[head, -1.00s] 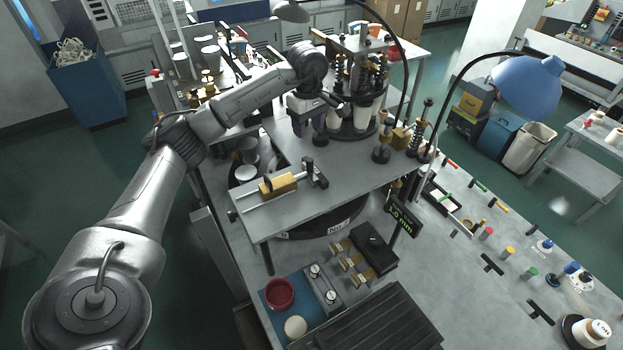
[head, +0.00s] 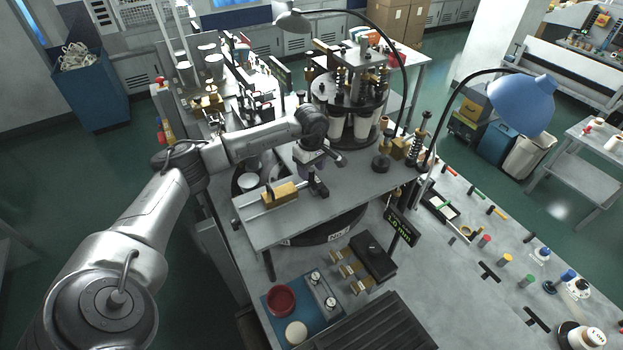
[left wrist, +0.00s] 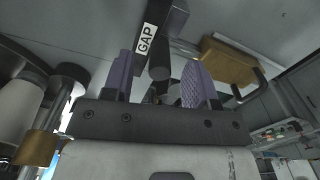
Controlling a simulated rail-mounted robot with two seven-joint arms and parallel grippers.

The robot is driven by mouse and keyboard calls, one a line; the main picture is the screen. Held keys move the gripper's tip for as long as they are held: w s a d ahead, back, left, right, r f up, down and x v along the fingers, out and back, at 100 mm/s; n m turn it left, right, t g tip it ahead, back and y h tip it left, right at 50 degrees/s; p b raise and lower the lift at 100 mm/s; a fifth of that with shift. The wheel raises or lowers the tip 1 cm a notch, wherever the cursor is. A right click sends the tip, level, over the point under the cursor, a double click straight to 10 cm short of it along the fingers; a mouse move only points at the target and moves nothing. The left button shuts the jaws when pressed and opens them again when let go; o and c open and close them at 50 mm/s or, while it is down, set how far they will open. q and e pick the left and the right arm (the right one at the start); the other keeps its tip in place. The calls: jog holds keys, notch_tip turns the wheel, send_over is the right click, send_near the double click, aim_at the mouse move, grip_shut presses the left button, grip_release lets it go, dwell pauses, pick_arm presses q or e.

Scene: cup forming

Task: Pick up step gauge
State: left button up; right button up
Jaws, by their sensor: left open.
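My left gripper (head: 316,176) is over the grey raised plate, at the right end of the slide fixture with the brass block (head: 280,193). In the left wrist view its two purple padded fingers (left wrist: 158,85) are apart. A dark cylinder on a dark block with a white GAP label (left wrist: 146,39) shows beyond and between the fingertips; I cannot tell whether they touch it. The brass block also shows at upper right in the left wrist view (left wrist: 230,61). Several small stepped brass pieces (head: 350,270) lie beside a black box on the lower bench; I cannot tell which thing is the step gauge.
A dial machine with white cups (head: 362,128) stands behind the gripper. A small display reading about 1.0 mm (head: 399,222) stands at the plate's right front. The lower bench at right has several small parts and free room.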

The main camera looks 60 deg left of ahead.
pick_arm(q)
jog(key=shift+f, duration=1)
jog(key=shift+c, duration=0.2)
grip_shut()
